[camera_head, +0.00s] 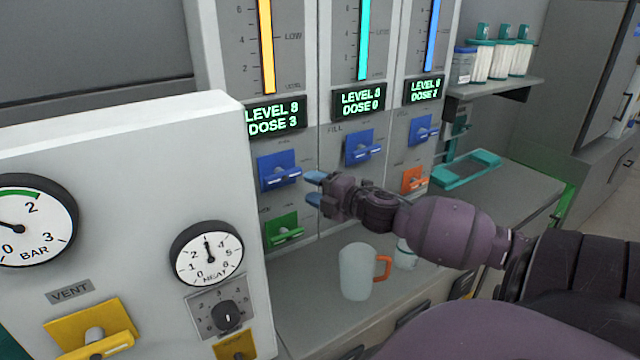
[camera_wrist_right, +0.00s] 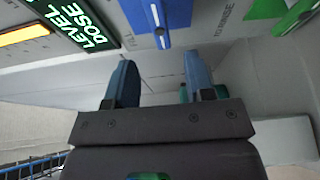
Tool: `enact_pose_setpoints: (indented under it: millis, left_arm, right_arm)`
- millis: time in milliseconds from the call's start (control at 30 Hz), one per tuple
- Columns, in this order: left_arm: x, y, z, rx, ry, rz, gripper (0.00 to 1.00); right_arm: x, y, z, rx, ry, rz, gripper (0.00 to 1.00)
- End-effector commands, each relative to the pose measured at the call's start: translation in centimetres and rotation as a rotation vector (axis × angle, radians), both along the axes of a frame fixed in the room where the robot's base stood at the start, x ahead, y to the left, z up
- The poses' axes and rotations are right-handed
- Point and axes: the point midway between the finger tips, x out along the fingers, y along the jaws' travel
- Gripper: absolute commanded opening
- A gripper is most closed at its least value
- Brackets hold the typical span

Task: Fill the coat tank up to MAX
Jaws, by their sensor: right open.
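Three tank columns stand side by side, with an orange level bar (camera_head: 266,45), a teal one (camera_head: 364,40) and a blue one (camera_head: 431,35). Their displays read LEVEL 8 DOSE 3 (camera_head: 275,119), LEVEL 8 DOSE 0 (camera_head: 359,102) and LEVEL 8 DOSE 2 (camera_head: 424,90). I cannot read which is the coat tank. Each has a blue fill lever: left (camera_head: 278,171), middle (camera_head: 362,149), right (camera_head: 422,130). My right gripper (camera_head: 312,189) is open and empty, just right of the left blue lever, apart from it. In the right wrist view a blue lever (camera_wrist_right: 160,22) lies beyond the fingers (camera_wrist_right: 160,82).
A green lever (camera_head: 284,230) and an orange lever (camera_head: 414,181) sit below the blue ones. A mug with orange handle (camera_head: 356,272) stands on the counter below my right arm. A gauge panel (camera_head: 130,150) fills the left front. A teal rack (camera_head: 466,168) is at right.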

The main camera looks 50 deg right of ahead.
Motion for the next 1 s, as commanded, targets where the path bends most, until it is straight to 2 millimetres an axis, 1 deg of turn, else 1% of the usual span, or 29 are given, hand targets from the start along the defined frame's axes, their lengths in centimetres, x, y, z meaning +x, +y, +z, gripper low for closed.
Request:
enact_pose_setpoints:
  millis: [100, 267, 633, 1000]
  left_arm:
    - [0.0, 0.0, 0.0, 0.0, 0.0, 0.0, 0.49]
    - [0.0, 0.0, 0.0, 0.0, 0.001, 0.0, 0.49]
    - [-0.5, 0.1, -0.3, 0.001, 0.01, 0.003, 0.49]
    - [-0.4, 0.1, -0.3, 0.0, 0.009, 0.002, 0.49]
  right_arm:
    - [-0.9, -0.1, 0.0, 0.0, 0.001, -0.001, 0.49]
    - [-1.5, -0.1, 0.0, 0.0, 0.0, 0.0, 0.49]
    - [-1.5, -0.1, 0.0, 0.0, 0.0, 0.0, 0.49]
    - [-1.5, -0.1, 0.0, 0.0, 0.0, 0.0, 0.49]
